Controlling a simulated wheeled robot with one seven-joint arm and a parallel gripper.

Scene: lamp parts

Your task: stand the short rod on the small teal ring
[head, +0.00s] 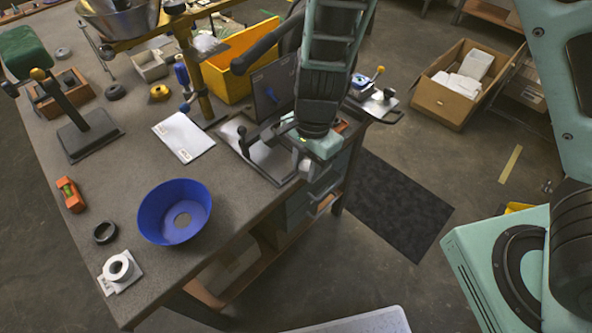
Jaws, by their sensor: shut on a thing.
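My gripper (306,164) is at the near right edge of the workbench, below my dark forearm. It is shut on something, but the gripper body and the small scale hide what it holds. A small pale piece shows at its tip. I cannot make out the short rod for certain. I cannot pick out a small teal ring either.
A blue bowl-like shade (152,213) lies on the near part of the workbench (100,170). A dark stand (88,138), a white sheet (183,137) and a yellow bin (235,50) stand farther back. A cardboard box (440,101) is on the floor.

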